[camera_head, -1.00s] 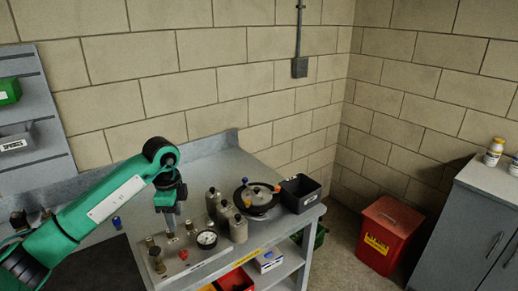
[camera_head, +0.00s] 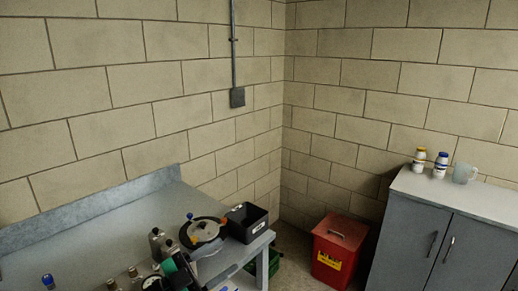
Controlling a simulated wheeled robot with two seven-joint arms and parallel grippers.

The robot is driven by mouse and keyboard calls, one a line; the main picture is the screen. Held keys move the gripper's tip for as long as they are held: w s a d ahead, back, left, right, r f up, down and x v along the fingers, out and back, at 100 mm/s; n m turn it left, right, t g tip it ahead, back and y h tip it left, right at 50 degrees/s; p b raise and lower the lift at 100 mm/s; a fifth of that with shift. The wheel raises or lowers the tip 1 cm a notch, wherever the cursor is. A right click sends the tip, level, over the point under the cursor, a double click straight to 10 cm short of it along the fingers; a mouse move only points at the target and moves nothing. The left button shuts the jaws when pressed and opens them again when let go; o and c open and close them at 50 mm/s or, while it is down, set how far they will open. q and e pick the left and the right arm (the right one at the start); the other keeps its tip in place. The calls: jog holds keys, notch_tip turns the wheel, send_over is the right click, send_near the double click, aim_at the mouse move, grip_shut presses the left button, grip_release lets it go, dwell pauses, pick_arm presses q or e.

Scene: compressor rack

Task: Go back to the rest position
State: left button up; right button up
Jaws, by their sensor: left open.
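My left gripper (camera_head: 184,275) shows at the bottom edge of the head view, a dark and green shape over the front of the workbench (camera_head: 110,230). It is open and appears empty, though its fingertips are hard to make out. It is in front of the grey bottles (camera_head: 157,243) and beside the pressure gauge (camera_head: 152,284), which is partly cut off. A round dark device with a metal top and orange knobs (camera_head: 204,231) stands behind it to the right. My right gripper is out of view.
A black open bin (camera_head: 246,222) sits at the bench's right end. A red lidded bin (camera_head: 338,250) stands on the floor. A grey cabinet (camera_head: 437,240) at right carries two small bottles (camera_head: 440,165) and a mug (camera_head: 464,173). The bench's back left is clear.

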pick_arm(q)
jog(key=a+f+n+t+y, duration=0.4)
jog(key=a+n+t+y, duration=0.55)
jog(key=n+y, duration=0.3)
jog(key=s+a+f+n+g+y, duration=0.3)
jog(key=f+y, duration=0.1)
jog(key=f, duration=0.2)
jog(key=s+a+f+n+g+y, duration=0.3)
jog(key=f+y, duration=0.1)
jog(key=f, duration=0.3)
jog(key=s+f+m+g+h, duration=0.1)
jog(key=s+f+g, duration=0.3)
jog(key=s, duration=0.3)
jog(key=s+d+f+m+g, duration=0.1)
jog(key=s+f+g, duration=0.25)
jog(key=s, duration=0.35)
jog(key=s+f+m+g+h, duration=0.1)
jog(key=s+f+g, duration=0.25)
jog(key=s, duration=0.35)
notch_tip(320, 180, down, 32)
jog(key=g, duration=0.1)
jog(key=s+a+f+g, duration=0.1)
jog(key=s+a+f, duration=0.2)
jog(key=s+f, duration=1.6)
jog(key=shift+s, duration=0.2)
jog(key=shift+f, duration=0.1)
jog(key=shift+c, duration=1.4)
jog(key=shift+s, duration=0.1)
